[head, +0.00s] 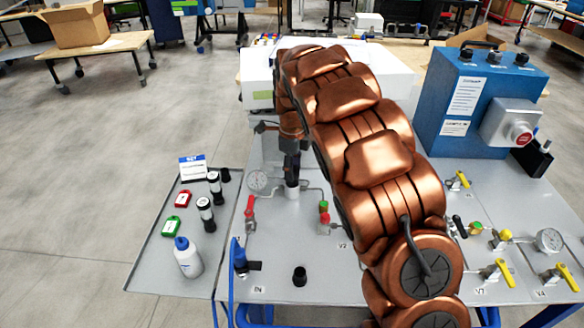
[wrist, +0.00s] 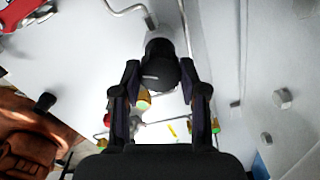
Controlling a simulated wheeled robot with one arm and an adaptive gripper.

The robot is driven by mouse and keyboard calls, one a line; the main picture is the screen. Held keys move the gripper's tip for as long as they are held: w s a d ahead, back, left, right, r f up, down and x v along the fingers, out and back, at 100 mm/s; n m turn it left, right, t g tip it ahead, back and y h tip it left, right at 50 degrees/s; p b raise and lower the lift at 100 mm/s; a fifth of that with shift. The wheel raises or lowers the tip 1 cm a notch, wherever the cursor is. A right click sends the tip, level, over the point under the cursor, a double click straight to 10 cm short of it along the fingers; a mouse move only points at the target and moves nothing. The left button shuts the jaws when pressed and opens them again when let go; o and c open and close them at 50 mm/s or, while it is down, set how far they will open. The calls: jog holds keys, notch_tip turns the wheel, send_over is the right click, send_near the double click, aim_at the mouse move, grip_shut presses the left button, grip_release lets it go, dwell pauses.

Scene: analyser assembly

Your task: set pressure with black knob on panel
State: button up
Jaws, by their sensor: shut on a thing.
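The black knob (wrist: 163,52) is round with a short white mark and sits between my fingers in the wrist view. My gripper (wrist: 160,72) is shut on it, one finger on each side. In the head view my gripper (head: 291,178) points down onto the grey panel (head: 330,280) behind the left-hand valves, and it hides most of the knob there. A round pressure gauge (head: 258,181) stands on the panel to the left of my gripper. Its needle is too small to read.
A red lever (head: 249,208) and a red-and-green valve (head: 324,214) stand close by. A black cap (head: 300,277) is nearer the front. A side tray (head: 150,275) holds a white bottle (head: 188,259). A blue box (head: 478,105) stands at the back right.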

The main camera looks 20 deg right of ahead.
jog(key=o, duration=1.1)
jog(key=shift+o, duration=0.2)
notch_tip(320, 180, up, 12)
